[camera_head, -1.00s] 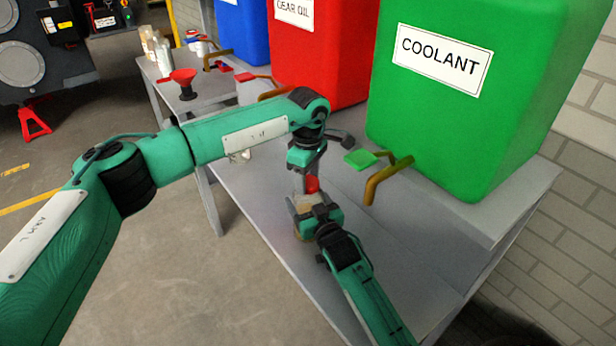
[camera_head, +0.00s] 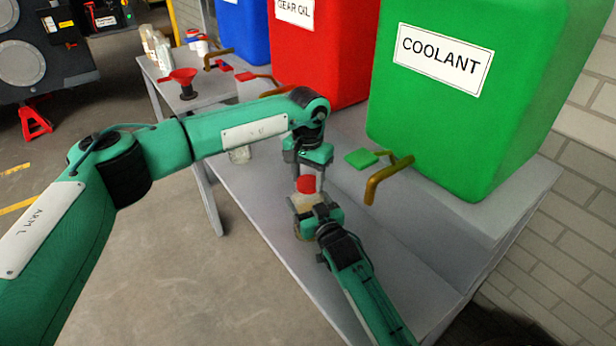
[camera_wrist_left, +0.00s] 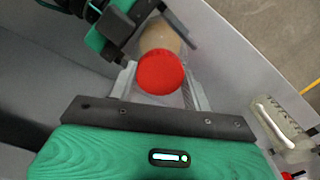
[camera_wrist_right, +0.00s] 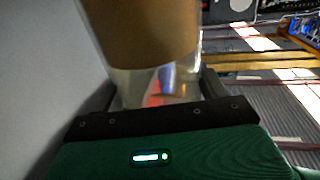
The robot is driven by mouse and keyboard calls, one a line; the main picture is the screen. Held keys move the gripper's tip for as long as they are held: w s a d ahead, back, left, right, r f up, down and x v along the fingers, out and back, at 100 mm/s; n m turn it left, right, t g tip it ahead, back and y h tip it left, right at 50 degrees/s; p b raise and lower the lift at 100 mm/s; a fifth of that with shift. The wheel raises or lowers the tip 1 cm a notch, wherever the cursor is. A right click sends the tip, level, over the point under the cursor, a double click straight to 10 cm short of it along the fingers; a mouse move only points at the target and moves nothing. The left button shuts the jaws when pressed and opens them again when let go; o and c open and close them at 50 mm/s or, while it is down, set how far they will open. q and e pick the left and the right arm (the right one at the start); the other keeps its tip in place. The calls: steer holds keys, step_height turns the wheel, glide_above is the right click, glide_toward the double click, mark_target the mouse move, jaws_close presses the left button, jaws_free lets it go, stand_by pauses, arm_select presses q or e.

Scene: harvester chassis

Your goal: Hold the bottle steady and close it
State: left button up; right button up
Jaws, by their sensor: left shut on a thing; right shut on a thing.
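A red cap (camera_head: 306,184) sits between the fingers of my left gripper (camera_head: 309,176), which points down and is shut on it. The cap also shows as a round red disc in the left wrist view (camera_wrist_left: 161,73). The bottle's tan and clear wall fills the top of the right wrist view (camera_wrist_right: 140,40). The cap hides the bottle's mouth, and I cannot tell whether it is seated.
The green coolant tank (camera_head: 440,130) stands behind on a raised shelf, its brown tap (camera_head: 385,178) jutting out near my left gripper. The red gear oil tank (camera_head: 320,60) is to its left. A clear jar (camera_head: 240,155) stands behind my left arm.

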arm_select(q)
steer(key=shift+m, duration=1.1)
steer(key=o, duration=0.9)
steer(key=shift+o, duration=0.2)
steer(key=shift+r, duration=2.25)
steer(key=shift+c, duration=0.3)
